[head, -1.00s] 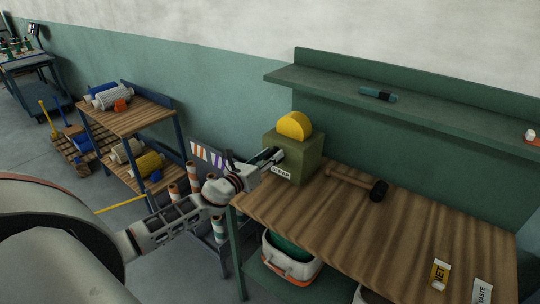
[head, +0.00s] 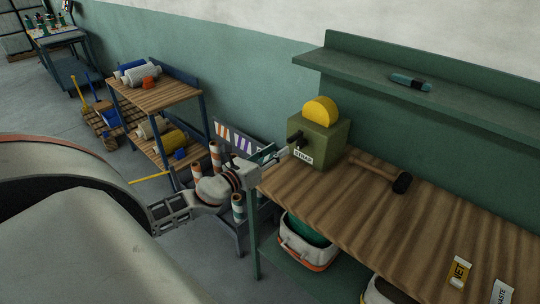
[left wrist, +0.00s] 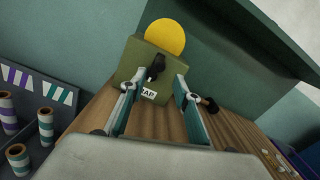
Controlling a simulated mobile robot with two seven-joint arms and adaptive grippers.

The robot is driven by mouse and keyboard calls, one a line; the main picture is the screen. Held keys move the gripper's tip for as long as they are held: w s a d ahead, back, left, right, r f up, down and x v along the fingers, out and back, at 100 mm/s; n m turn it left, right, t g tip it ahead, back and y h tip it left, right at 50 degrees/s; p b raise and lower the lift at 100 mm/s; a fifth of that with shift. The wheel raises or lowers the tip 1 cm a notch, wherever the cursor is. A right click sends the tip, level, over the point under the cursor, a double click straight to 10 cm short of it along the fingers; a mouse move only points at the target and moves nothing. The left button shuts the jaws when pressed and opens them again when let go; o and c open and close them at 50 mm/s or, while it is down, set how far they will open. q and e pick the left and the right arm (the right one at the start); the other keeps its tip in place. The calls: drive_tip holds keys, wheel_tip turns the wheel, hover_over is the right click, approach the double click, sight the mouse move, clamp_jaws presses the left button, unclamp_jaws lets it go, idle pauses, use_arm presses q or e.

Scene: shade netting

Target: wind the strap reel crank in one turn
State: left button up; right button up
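The strap reel is an olive box (head: 325,143) labelled STRAP with a yellow disc (head: 320,110) on top. It stands on the left end of the wooden bench. Its dark crank (head: 296,138) sticks out from the front face; in the left wrist view the crank (left wrist: 156,66) shows as a black knob and arm. My left gripper (head: 281,153) is just in front of the box, apart from the crank. In the left wrist view its two fingers (left wrist: 155,84) are spread and empty, with the crank beyond them, between the tips. My right gripper is not in view.
A mallet (head: 383,174) lies on the bench (head: 350,205) right of the box. A green shelf (head: 440,95) runs above, holding a teal tool (head: 410,82). A rack of striped rolls (head: 240,208) stands left of the bench. A white bin (head: 308,252) sits below.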

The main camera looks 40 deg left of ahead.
use_arm(q)
drive_tip(key=shift+s+a, duration=0.1)
drive_tip(key=shift+s, duration=1.1)
drive_tip(key=s+d+f+n+g, duration=0.1)
drive_tip(key=s+d+f+n, duration=0.2)
drive_tip(key=f+n, duration=0.25)
drive_tip(key=s+d+f+n+g+y, duration=0.1)
drive_tip(key=s+d+f+n, duration=0.25)
drive_tip(key=f+n, duration=0.2)
drive_tip(key=s+d+f+n+g, duration=0.2)
drive_tip(key=s+f+n, duration=0.2)
drive_tip(key=f, duration=0.2)
drive_tip(key=s+d+f+n+g+h, duration=0.1)
drive_tip(key=s+d+f+n+g, duration=0.2)
drive_tip(key=s+d+f+n, duration=0.7)
drive_tip(key=s+d+n, duration=0.2)
drive_tip(key=d+n, duration=0.1)
drive_tip(key=n, duration=0.2)
drive_tip(key=shift+s+d+h, duration=0.2)
drive_tip(key=shift+d+h, duration=0.1)
drive_tip(key=shift+c, duration=0.3)
